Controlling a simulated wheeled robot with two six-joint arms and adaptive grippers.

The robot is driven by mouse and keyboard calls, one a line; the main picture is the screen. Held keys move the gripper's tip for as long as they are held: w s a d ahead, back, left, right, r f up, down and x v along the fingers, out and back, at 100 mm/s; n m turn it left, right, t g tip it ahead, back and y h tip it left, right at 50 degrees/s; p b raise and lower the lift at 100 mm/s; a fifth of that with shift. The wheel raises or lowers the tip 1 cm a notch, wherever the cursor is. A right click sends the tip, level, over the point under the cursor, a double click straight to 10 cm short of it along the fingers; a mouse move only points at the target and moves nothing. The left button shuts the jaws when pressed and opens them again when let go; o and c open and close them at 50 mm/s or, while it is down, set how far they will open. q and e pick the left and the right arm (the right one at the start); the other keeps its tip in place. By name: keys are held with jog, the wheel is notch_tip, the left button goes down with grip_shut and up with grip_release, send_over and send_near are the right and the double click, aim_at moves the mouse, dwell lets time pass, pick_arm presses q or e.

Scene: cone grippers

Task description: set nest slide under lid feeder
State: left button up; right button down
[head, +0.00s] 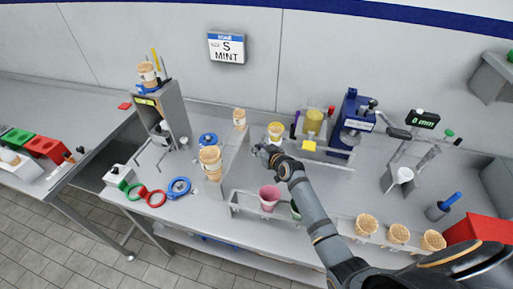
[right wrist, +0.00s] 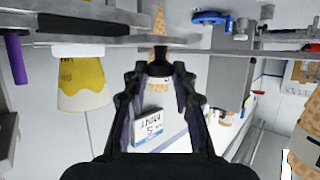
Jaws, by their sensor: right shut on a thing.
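My right gripper (head: 268,152) reaches in from the lower right in the head view. In the right wrist view its fingertips (right wrist: 160,70) are shut on a small dark knob (right wrist: 160,54), which seems to be the nest slide's handle. The knob is at a grey rail, with a waffle cone tip (right wrist: 160,18) on the rail's other side. The gripper hides most of the slide in the head view. I cannot tell surely which machine is the lid feeder; a blue one (head: 350,118) stands to the right. My left gripper is not in view.
A rack with a pink cup (head: 269,197) is in front. Waffle cones (head: 210,158) stand at the left, near a grey tower (head: 172,107). Blue, red and green rings (head: 179,187) lie on the front left counter.

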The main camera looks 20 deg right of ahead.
jog(key=s+d, duration=0.2)
jog(key=d, duration=0.1)
jog(key=shift+s+d, duration=0.1)
jog(key=shift+d, duration=0.1)
jog(key=c, duration=1.1)
grip_release()
jog(key=shift+o, duration=0.2)
jog(key=v, duration=1.2)
jog(key=shift+r, duration=0.1)
